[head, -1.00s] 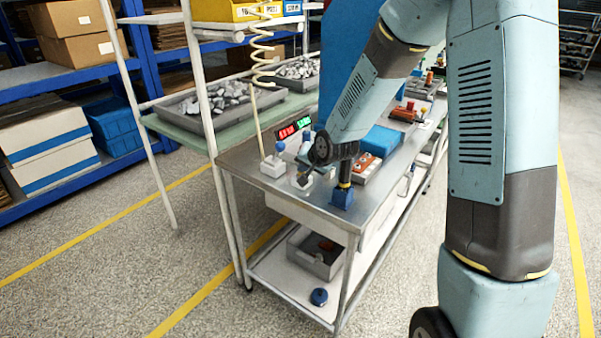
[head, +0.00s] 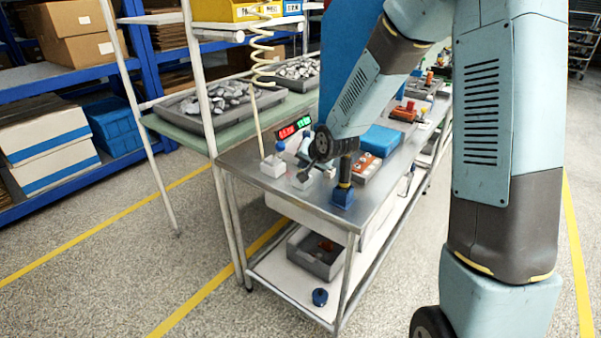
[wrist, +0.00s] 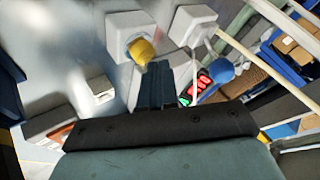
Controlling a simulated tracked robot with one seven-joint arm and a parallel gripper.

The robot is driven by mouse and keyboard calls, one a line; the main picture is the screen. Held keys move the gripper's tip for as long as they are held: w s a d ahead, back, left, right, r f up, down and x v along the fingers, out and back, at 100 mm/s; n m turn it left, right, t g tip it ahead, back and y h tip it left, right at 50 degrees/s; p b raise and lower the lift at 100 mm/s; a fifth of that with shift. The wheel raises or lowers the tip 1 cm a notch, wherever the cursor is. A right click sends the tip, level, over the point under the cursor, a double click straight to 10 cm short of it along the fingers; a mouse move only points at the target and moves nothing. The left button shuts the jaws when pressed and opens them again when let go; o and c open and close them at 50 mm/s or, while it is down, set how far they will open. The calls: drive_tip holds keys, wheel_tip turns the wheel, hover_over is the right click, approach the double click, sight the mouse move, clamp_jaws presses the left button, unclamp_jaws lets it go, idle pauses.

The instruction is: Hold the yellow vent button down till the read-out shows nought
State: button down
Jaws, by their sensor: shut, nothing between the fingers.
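The yellow vent button (wrist: 142,51) sits on a white block (wrist: 124,27) in the wrist view. My gripper (wrist: 155,72) is shut and empty, its dark fingertips close beside the button; I cannot tell whether they touch. In the head view my gripper (head: 304,176) is low over the near end of the metal bench, by a small white block (head: 301,184); the button itself is not clear there. The read-out (head: 293,128) has red and green digits, too small to read; it also shows in the wrist view (wrist: 196,89), partly behind my gripper.
A blue-knobbed lever (head: 281,146) on a white block stands left of my gripper. A blue block (head: 342,194) is at the bench's front edge. An orange-topped box (head: 366,168) and a blue box (head: 381,140) lie to the right.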

drive_tip(key=shift+r, duration=0.35)
drive_tip(key=shift+r, duration=0.1)
drive_tip(key=shift+r, duration=2.4)
